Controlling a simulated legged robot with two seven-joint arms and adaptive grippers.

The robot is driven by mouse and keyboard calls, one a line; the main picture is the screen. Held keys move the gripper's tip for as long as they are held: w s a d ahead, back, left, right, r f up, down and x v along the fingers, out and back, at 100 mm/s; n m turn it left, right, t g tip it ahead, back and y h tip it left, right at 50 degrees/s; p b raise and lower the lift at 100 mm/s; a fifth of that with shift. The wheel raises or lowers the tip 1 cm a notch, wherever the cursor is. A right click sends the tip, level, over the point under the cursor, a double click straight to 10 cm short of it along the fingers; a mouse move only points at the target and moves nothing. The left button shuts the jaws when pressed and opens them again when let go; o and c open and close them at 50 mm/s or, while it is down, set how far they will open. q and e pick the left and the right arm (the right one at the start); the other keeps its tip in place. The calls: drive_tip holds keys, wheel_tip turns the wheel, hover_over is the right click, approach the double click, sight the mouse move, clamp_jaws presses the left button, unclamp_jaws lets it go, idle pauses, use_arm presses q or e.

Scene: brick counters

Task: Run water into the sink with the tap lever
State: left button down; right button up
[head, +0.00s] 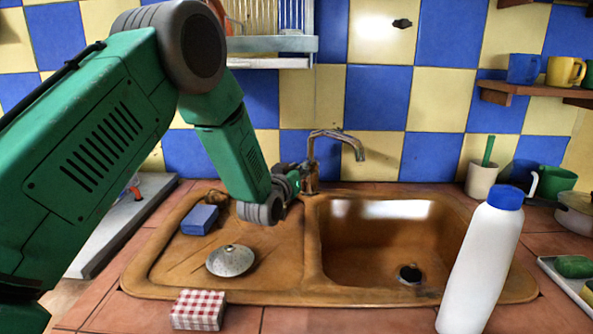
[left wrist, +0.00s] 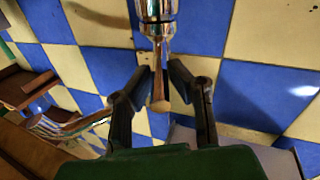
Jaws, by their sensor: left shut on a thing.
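The metal tap (head: 328,135) stands at the back of the brown sink (head: 313,250), its curved spout pointing over the right basin. No water stream shows below the spout. My left gripper (head: 293,178) reaches in from the left and is at the tap's base, partly hidden by my wrist. In the left wrist view my left gripper (left wrist: 161,75) has its two fingers closed in on either side of the tap lever (left wrist: 158,97), whose rounded end sticks out between them. The lever is hidden in the head view. My right gripper is not in view.
A blue sponge (head: 200,219) and a metal strainer-like dome (head: 231,260) lie on the sink's left drainboard. A checked box (head: 198,310) and a white bottle with blue cap (head: 480,265) stand at the front. A dish rack (head: 270,45) hangs above; mugs (head: 556,181) stand right.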

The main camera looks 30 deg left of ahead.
use_arm(q)
drive_tip(key=shift+r+p, duration=0.2)
drive_tip(key=shift+p, duration=0.3)
drive_tip(key=r+g+p, duration=0.1)
drive_tip(key=p, duration=0.2)
drive_tip(key=w+r+g+p, duration=0.1)
drive_tip(key=g+p, duration=0.1)
drive_tip(key=p, duration=0.2)
drive_tip(key=w+r+g+h+p, duration=0.1)
drive_tip(key=r+p, duration=0.1)
drive_tip(key=p, duration=0.1)
drive_tip(key=shift+a, duration=0.15)
drive_tip(key=shift+w+a+r+g+p, duration=0.15)
drive_tip(key=shift+w+g+p, duration=0.1)
drive_tip(key=shift+g+p, duration=0.75)
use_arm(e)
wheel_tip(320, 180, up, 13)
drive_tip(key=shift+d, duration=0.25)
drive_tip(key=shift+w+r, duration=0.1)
use_arm(q)
drive_tip(key=c, duration=1.5)
unclamp_jaws()
drive_tip(key=shift+w, duration=0.1)
drive_tip(key=shift+c, duration=0.2)
drive_tip(key=shift+w, duration=0.1)
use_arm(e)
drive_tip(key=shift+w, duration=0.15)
